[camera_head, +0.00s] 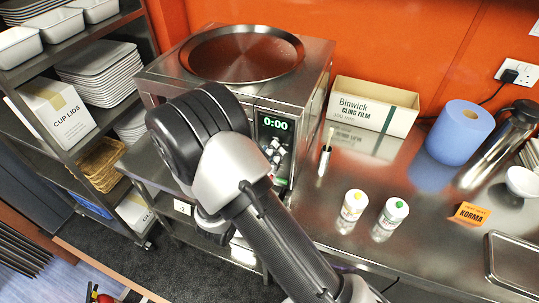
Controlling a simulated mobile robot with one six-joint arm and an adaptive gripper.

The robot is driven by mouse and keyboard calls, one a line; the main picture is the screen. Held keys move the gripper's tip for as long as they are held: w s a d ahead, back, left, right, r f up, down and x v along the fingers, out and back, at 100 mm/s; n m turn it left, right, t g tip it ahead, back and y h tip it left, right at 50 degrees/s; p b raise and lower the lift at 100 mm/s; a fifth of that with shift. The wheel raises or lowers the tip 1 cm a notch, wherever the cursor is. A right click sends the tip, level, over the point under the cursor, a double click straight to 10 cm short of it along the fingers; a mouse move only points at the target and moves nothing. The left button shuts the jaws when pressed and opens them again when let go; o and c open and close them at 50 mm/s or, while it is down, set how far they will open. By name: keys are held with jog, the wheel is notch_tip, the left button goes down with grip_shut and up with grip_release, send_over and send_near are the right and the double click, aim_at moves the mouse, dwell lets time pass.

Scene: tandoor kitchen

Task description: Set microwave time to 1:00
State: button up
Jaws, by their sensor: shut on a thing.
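The microwave (309,84) is a steel box on the steel counter, with a large round dished pan (243,55) on its top. Its display (275,123) reads 0:00 in green on the dark control panel. Small silver controls (275,152) show below the display, but they are too small to tell apart clearly. My arm crosses the front of the microwave, and its large joint hides much of the front and the panel's left edge. My gripper is hidden behind my arm, so I cannot see its jaws or any contact with the controls.
A cling film box (372,106), a blue paper roll (460,132), a steel flask (497,145), two white tubs (354,205) (393,212) and an orange KORMA card (472,214) stand on the right counter. A rack with trays (100,72) stands at left. Open floor shows below.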

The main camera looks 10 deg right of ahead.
jog(key=m+y+b, duration=0.1)
jog(key=m+b, duration=0.3)
jog(key=m, duration=0.5)
jog(key=shift+m+y+b, duration=0.3)
jog(key=shift+m+b, duration=0.05)
jog(key=shift+m, duration=0.05)
dwell(0.4)
jog(key=o, duration=1.1)
jog(key=shift+r, duration=0.1)
jog(key=v, duration=1.2)
